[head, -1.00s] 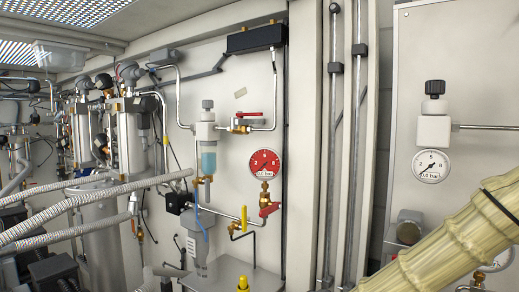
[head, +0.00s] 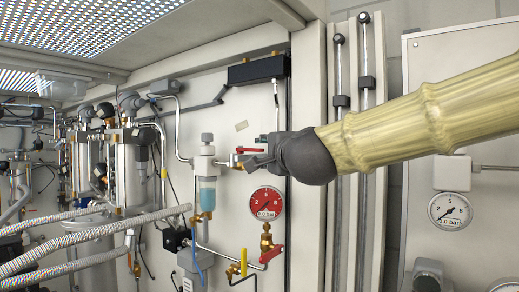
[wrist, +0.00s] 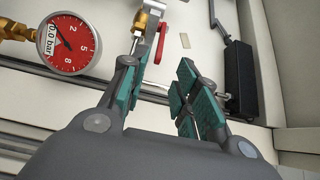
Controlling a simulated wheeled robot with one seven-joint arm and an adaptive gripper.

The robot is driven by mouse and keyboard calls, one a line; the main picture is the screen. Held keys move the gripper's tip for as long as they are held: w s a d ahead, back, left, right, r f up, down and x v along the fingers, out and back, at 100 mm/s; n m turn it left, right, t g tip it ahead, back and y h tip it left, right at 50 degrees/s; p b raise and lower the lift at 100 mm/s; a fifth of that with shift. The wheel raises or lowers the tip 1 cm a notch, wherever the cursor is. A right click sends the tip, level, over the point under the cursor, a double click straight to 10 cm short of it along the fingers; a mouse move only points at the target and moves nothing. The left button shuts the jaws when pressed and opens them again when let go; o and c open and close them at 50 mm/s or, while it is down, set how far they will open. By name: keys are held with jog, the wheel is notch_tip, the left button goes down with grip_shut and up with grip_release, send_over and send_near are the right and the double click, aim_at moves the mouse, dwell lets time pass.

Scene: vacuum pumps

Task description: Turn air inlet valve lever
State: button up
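A red valve lever (head: 249,150) sits on a brass valve (head: 234,158) high on the wall panel, right of the clear filter bowl (head: 207,190). In the wrist view the red lever (wrist: 162,40) lies ahead of the fingertips, near the left finger, with its brass fitting (wrist: 153,6) behind. My gripper (head: 257,151) is at the lever's right end in the head view; whether it touches is unclear. In the wrist view my gripper (wrist: 164,72) is open, its teal-padded fingers apart with nothing held between them. The dark gripper body partly hides the pipe beside the valve.
A red gauge (head: 266,203) hangs below the gripper, with another red lever (head: 271,254) and a yellow lever (head: 244,262) lower down. A black box (head: 258,69) is above. Ribbed hoses (head: 90,232) cross the lower left. Vertical pipes (head: 366,130) stand behind my arm.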

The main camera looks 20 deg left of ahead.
aim_at(258, 150)
jog(key=p+x, duration=0.3)
jog(key=x, duration=0.6)
jog(key=shift+p, duration=0.35)
grip_shut()
